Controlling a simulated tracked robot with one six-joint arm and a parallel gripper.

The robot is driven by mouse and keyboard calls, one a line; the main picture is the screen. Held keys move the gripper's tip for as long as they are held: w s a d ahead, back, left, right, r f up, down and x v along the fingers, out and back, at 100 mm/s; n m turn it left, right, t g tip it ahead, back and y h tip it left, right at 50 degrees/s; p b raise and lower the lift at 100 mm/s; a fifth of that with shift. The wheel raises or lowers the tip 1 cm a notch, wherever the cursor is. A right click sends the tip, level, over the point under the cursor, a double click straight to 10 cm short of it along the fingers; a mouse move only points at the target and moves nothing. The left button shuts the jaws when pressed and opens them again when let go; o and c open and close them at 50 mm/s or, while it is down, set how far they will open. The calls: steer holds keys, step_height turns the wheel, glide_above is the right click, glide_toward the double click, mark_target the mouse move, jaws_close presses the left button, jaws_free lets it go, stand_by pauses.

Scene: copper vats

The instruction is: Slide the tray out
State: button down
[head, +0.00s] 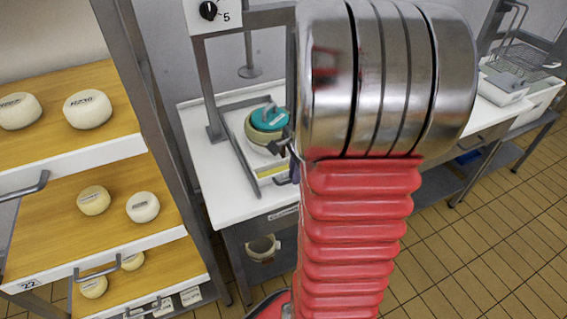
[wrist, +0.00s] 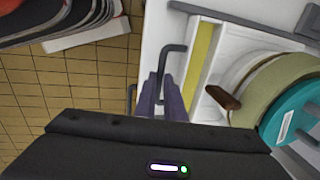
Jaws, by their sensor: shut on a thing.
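The white tray (head: 271,179) lies on the white bench under a press frame, and carries a round greenish mould (head: 258,131) with a teal lid (head: 268,117). In the wrist view the tray (wrist: 213,68) shows a yellow strip along its handle side, with the mould (wrist: 262,85) on it. A dark grey bar handle (wrist: 171,49) stands at that side. My gripper (wrist: 164,88) is shut on the handle with its purple fingers. In the head view my arm hides most of my gripper.
A shelf rack (head: 80,157) with several pale cheeses on wooden boards stands at the left. The press frame (head: 208,85) rises around the tray. A bench with a white basin (head: 500,88) is at the right. Tiled floor (head: 480,240) is clear at the lower right.

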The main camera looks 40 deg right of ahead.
steer(key=shift+s+a, duration=0.25)
steer(key=shift+s, duration=0.5)
steer(key=shift+s+a, duration=0.25)
steer(key=shift+s, duration=0.5)
steer(key=shift+r, duration=0.1)
steer(key=c, duration=1.8)
jaws_free()
steer(key=shift+c, duration=0.2)
step_height(320, 180, up, 13)
steer(key=s, duration=0.2)
steer(key=shift+s+a+r, duration=0.2)
steer(key=shift+a, duration=0.25)
